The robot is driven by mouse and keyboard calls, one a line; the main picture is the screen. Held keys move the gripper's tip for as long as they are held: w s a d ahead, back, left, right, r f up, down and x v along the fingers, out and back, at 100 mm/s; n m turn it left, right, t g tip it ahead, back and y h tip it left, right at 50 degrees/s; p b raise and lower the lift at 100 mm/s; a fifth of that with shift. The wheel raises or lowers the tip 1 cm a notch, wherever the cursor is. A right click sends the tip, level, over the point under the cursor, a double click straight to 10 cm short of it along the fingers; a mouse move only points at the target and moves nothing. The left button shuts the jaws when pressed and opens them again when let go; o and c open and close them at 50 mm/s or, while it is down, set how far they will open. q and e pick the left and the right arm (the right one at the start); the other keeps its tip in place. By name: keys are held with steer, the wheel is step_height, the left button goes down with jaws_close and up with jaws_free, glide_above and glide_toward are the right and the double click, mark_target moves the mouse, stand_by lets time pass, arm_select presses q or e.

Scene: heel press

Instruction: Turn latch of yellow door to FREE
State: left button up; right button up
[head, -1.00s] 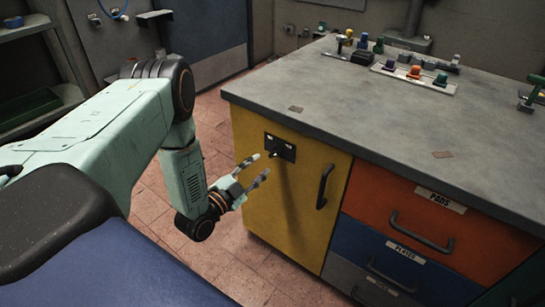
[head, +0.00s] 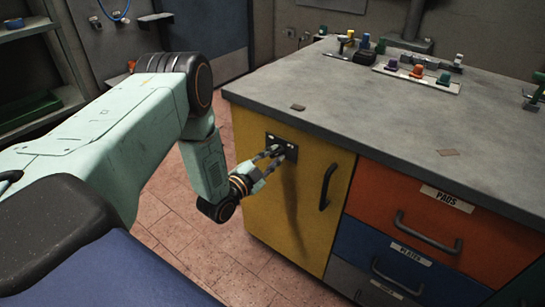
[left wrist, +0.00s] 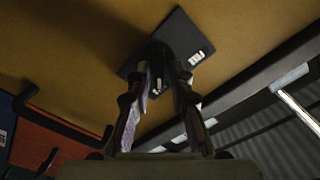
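The yellow door (head: 300,205) is closed on the left front of the bench cabinet. The plate shows in the left wrist view (left wrist: 185,35) too, with the latch's dark lever largely hidden by my fingers. My left gripper (head: 277,153) is at the plate. In the left wrist view its fingers (left wrist: 166,78) converge on the lever, one on each side, and appear shut on it. My right gripper is not in view.
A dark door handle (head: 327,187) is right of the latch. The orange PADS drawer (head: 410,215) and blue PLATES drawer (head: 380,255) are further right. The grey benchtop (head: 380,120) overhangs above, carrying several coloured knobs. The floor left of the cabinet is clear.

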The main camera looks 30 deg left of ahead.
arm_select(q)
jaws_close()
steer(key=shift+w+n, duration=0.1)
steer(key=shift+n, duration=0.2)
steer(key=n, duration=0.3)
steer(key=shift+n, duration=0.3)
steer(key=n, duration=0.4)
steer(key=shift+a+n, duration=0.15)
steer(key=shift+n, duration=0.15)
steer(key=n+b, duration=0.1)
steer(key=n, duration=0.3)
steer(key=shift+a+n, duration=0.15)
steer(key=shift+n, duration=0.15)
steer(key=shift+a+n+b, duration=0.1)
steer(key=shift+n+b, duration=0.35)
steer(key=shift+n, duration=1.75)
